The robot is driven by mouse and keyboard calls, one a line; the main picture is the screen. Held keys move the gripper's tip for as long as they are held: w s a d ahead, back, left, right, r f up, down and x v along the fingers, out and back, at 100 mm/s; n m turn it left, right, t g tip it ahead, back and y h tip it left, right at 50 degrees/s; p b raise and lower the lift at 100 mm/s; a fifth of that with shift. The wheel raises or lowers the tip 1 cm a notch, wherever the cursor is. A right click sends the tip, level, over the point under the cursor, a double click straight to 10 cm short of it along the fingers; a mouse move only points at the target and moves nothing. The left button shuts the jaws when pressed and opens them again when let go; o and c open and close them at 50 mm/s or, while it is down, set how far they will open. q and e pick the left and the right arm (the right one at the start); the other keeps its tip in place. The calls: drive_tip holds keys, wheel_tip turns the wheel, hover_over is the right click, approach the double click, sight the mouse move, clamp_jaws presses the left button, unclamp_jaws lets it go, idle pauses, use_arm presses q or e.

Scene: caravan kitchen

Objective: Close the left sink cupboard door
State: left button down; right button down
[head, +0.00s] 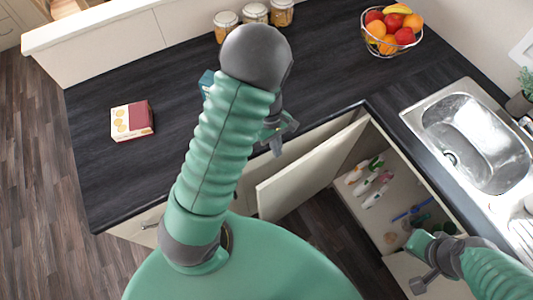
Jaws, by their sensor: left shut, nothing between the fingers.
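The left sink cupboard door (312,168) is a cream panel and stands open, swung out from the corner of the counter beside the sink cupboard. The open cupboard (349,192) shows several bottles and brushes inside. My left gripper (277,148) is shut and empty, above the counter's front edge close to the door's top edge; I cannot tell if it touches. My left arm hides part of the gripper. My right gripper (420,284) is at the lower right, in front of the cupboard opening; its finger opening is unclear.
The metal sink (474,143) is set in the dark counter (340,62) at the right. A fruit basket (390,47), several jars (255,14) and a red and cream box (132,121) stand on the counter. Wooden floor (330,227) shows below the door.

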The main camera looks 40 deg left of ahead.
use_arm(q)
drive_tip(key=x, duration=0.8)
drive_tip(key=shift+d+f, duration=0.15)
drive_tip(key=shift+f, duration=0.2)
use_arm(e)
drive_tip(key=shift+w+d+f, duration=0.1)
drive_tip(key=shift+f, duration=0.1)
drive_tip(key=shift+d, duration=0.1)
